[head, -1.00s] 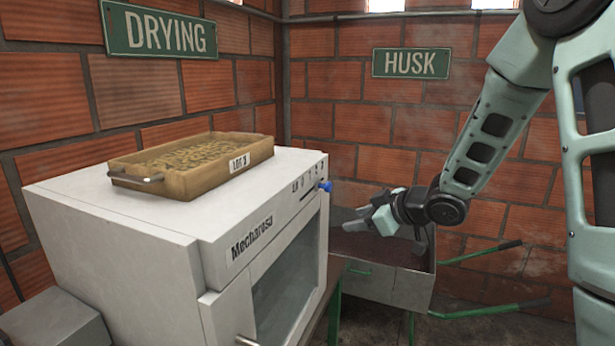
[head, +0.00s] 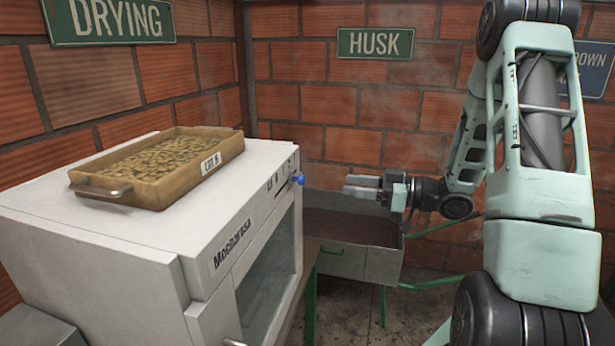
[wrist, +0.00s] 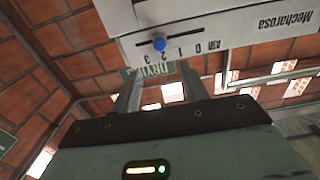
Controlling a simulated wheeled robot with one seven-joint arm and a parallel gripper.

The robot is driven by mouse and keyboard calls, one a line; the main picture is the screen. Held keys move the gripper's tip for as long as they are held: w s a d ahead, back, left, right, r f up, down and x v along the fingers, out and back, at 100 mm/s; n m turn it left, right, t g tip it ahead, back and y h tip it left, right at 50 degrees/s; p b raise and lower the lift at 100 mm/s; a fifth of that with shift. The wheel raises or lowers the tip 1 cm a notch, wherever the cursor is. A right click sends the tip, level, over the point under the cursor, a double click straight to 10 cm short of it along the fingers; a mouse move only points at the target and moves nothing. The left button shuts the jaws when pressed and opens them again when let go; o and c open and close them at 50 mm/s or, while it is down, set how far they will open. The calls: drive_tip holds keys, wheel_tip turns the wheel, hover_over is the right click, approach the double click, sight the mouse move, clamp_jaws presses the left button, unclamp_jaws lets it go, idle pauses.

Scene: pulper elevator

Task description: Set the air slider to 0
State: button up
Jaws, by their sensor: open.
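The white Mecharosa machine (head: 150,235) carries the air slider on the upper right of its front. The slider's blue knob (head: 298,179) sticks out there. In the wrist view, which is upside down, the blue knob (wrist: 159,43) sits around the 2 and 3 marks, away from the 0 beside "AIR"; its exact setting is unclear. My gripper (head: 350,186) is to the right of the knob in the head view, pointing left towards the machine. In the wrist view my gripper (wrist: 160,72) is open and empty, its fingers apart from the knob.
A wooden tray of beans (head: 165,160) rests on top of the machine. Brick walls carry a DRYING sign (head: 110,18) and a HUSK sign (head: 375,43). The space between gripper and knob looks clear.

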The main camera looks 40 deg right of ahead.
sight(304, 179)
drive_tip(key=p+x, duration=0.2)
drive_tip(key=x, duration=0.9)
drive_tip(key=shift+w+a, duration=0.15)
clamp_jaws()
